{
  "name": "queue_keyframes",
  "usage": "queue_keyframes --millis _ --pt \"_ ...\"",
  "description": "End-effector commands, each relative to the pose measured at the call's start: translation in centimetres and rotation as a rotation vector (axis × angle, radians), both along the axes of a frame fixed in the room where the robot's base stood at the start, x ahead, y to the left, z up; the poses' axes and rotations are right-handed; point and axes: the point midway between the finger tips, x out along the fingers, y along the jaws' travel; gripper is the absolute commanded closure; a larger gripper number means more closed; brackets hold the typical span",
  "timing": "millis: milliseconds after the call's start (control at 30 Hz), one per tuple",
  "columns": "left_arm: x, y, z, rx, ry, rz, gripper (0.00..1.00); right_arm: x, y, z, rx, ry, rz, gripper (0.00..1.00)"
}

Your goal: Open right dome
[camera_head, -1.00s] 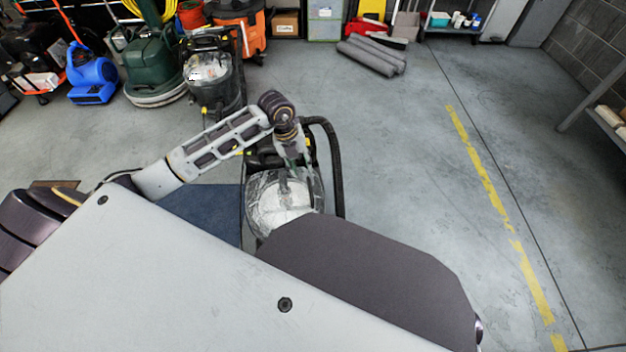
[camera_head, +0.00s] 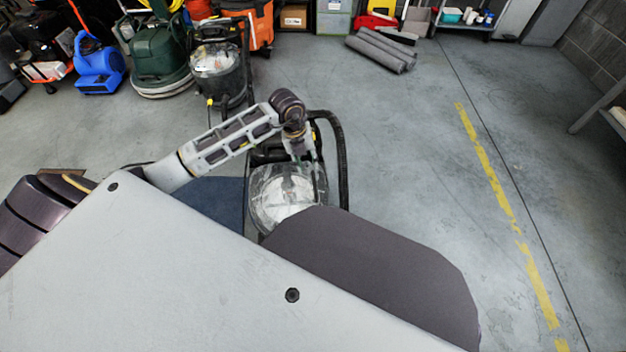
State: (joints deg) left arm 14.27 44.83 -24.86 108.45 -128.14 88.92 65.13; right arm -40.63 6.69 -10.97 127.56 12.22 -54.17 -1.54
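A clear, scuffed dome (camera_head: 272,192) sits on a dark machine with a black hose at the centre of the view. White material shows through it. The dome's lower edge is hidden behind my own body. My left arm comes in from the left and bends downward at the machine's far side. My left gripper (camera_head: 307,158) points down at the dome's upper right part. It is small and partly lost against the dome, so I cannot tell if it touches or how wide its fingers are. My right gripper is out of view.
A similar machine with a clear dome (camera_head: 213,62) stands at the back left, beside a green floor machine (camera_head: 158,60) and a blue blower (camera_head: 98,68). Grey rolls (camera_head: 380,50) lie at the back. The floor right of the centre machine is clear.

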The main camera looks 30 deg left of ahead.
Motion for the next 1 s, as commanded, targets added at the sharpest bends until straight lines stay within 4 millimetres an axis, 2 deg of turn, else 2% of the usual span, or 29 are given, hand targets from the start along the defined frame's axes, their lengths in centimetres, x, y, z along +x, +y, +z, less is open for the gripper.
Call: queue_keyframes --millis 200,700,1000 --pt "0.3 -0.5 -2.8 -0.001 0.0 0.0 0.65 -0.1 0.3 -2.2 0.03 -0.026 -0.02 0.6" --pt "0.9 -1.4 -8.1 -0.001 0.0 0.0 0.65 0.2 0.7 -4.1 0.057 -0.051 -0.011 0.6" --pt "1.1 -1.7 -10.3 -0.001 -0.001 0.0 0.65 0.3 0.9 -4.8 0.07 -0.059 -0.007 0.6"
